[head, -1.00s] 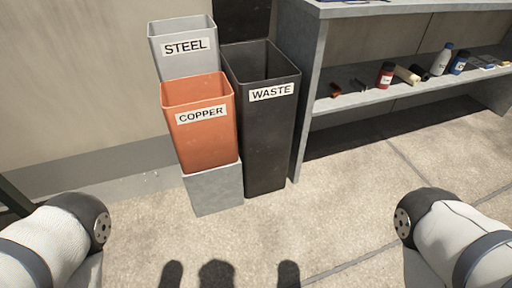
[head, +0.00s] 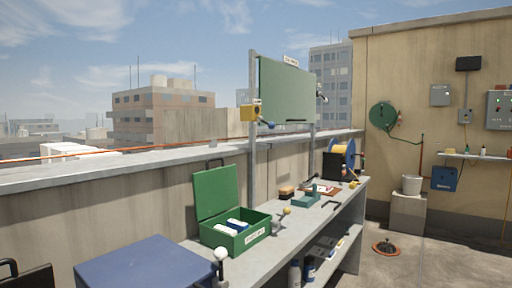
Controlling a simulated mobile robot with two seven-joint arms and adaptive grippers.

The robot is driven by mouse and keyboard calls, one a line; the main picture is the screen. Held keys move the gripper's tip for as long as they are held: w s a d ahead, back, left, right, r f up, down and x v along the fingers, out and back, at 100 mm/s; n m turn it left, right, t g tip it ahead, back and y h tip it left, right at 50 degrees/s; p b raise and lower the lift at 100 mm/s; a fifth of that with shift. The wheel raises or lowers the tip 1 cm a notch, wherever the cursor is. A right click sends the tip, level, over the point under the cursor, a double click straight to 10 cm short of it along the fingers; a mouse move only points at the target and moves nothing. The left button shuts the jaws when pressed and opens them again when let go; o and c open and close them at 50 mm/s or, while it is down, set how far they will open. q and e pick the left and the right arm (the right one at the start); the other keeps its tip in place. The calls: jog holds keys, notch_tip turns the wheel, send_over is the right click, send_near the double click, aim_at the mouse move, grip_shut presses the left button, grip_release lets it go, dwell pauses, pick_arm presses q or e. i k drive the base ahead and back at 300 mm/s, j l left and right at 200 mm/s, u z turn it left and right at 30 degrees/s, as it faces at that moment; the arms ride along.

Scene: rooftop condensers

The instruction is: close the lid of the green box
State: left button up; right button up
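The green box (head: 240,238) stands on a long grey workbench against the parapet wall. Its lid (head: 216,192) is open and stands up at the box's left and back side. Some white and blue items (head: 234,226) lie inside, and a white label is on the front. Neither of my grippers shows in the head view.
The grey bench (head: 290,238) runs away to the right, with a brush, a clipboard, a yellow spool (head: 342,153) and small tools on top. A dark blue surface (head: 146,266) stands in front, nearer me. A green board (head: 290,90) rises behind.

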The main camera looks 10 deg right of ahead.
aim_at(215, 190)
jog(key=i, duration=0.1)
jog(key=i+l+u, duration=0.35)
jog(key=l, duration=0.25)
jog(key=i+l+u, duration=0.1)
jog(key=l+u, duration=0.25)
jog(key=l, duration=0.25)
jog(key=i+l+u, duration=0.15)
jog(key=l+u, duration=0.2)
jog(key=l, duration=0.35)
jog(key=l+u, duration=0.35)
jog(key=l, duration=0.35)
